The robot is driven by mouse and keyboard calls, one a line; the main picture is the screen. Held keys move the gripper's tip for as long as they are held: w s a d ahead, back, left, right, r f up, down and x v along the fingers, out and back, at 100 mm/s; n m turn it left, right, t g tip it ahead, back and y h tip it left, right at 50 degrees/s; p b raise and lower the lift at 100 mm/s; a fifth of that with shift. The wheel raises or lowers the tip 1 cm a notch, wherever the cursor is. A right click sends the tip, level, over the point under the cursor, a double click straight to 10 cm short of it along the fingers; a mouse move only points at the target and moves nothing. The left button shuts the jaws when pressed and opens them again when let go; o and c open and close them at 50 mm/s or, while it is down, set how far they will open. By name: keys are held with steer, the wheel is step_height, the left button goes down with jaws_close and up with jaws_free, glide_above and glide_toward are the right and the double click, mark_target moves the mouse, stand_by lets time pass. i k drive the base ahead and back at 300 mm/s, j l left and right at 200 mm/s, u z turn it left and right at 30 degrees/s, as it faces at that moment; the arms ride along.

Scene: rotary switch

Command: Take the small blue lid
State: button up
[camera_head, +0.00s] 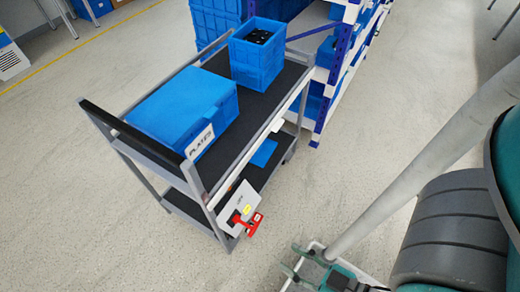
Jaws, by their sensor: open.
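A small flat blue piece (264,152), which looks like the small blue lid, shows low at the right side of the cart, below the top shelf. The cart's edge hides part of it, and I cannot tell exactly what it rests on. My gripper (292,262) is at the bottom of the view, open, with nothing seen between its fingers. It is apart from the blue piece, below and a little right of it in the picture.
A grey cart with a black top shelf (250,125) carries a large closed blue box (185,103) and an open blue crate (257,55). A red rotary switch (249,222) juts from its near corner. Blue racking (340,60) stands behind. The right floor is clear.

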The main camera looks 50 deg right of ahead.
mark_target(263, 154)
steer(key=i+l, duration=0.15)
steer(key=l, duration=0.45)
steer(key=i+l, duration=0.1)
steer(key=l, duration=0.5)
steer(key=i+l+u, duration=0.1)
steer(key=l, duration=0.5)
steer(key=i+l, duration=0.15)
steer(key=l, duration=0.45)
steer(key=i+l, duration=0.1)
steer(key=l, duration=0.5)
steer(key=i, duration=0.3)
steer(key=u, duration=0.05)
